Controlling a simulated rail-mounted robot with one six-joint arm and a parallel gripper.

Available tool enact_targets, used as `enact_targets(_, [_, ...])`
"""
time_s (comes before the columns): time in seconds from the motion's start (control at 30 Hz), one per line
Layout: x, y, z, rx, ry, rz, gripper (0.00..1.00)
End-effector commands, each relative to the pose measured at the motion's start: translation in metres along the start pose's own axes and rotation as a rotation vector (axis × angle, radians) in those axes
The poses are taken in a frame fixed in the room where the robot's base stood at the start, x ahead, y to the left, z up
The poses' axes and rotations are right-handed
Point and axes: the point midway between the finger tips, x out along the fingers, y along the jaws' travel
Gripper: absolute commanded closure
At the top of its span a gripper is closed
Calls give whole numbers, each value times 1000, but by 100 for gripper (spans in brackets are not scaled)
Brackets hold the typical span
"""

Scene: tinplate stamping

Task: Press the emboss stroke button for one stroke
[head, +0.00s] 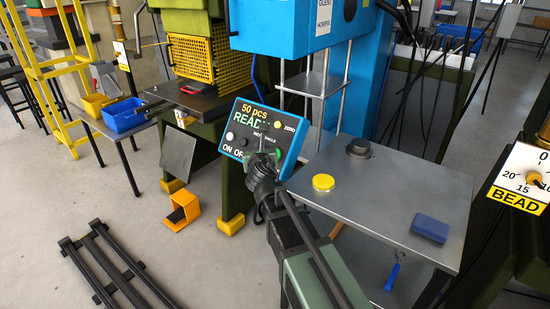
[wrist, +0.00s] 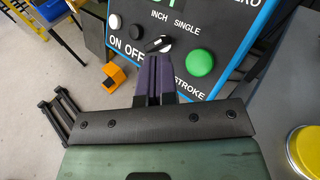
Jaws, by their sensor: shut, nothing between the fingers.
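In the wrist view, the green button (wrist: 200,63) sits above the "STROKE" label, right of a black selector knob (wrist: 158,44) under "INCH SINGLE". A white button (wrist: 114,21) and a black button (wrist: 137,31) sit above "ON" and "OFF". My gripper (wrist: 153,62) is shut and empty, its dark fingertips just below the selector knob in the picture and left of the green button. Contact with the panel cannot be told. In the head view my gripper partly covers the panel's lower edge.
A grey table (head: 385,190) right of the panel holds a yellow-lidded tin (head: 323,182), a dark round piece (head: 358,148) and a blue block (head: 430,228). Blue press columns (head: 348,90) stand behind. Floor at left has a black rail (head: 110,265).

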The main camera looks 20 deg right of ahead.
Motion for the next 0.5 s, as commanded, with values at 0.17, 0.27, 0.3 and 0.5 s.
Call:
enact_targets(0.17, [21, -14, -19, 1, 0, -2, 100])
enact_targets(0.27, [31, -20, -26, 2, 0, -1, 100])
enact_targets(0.3, [34, -23, -28, 1, 0, -1, 100])
enact_targets(0.5, [43, -30, -32, 1, 0, 0, 100])
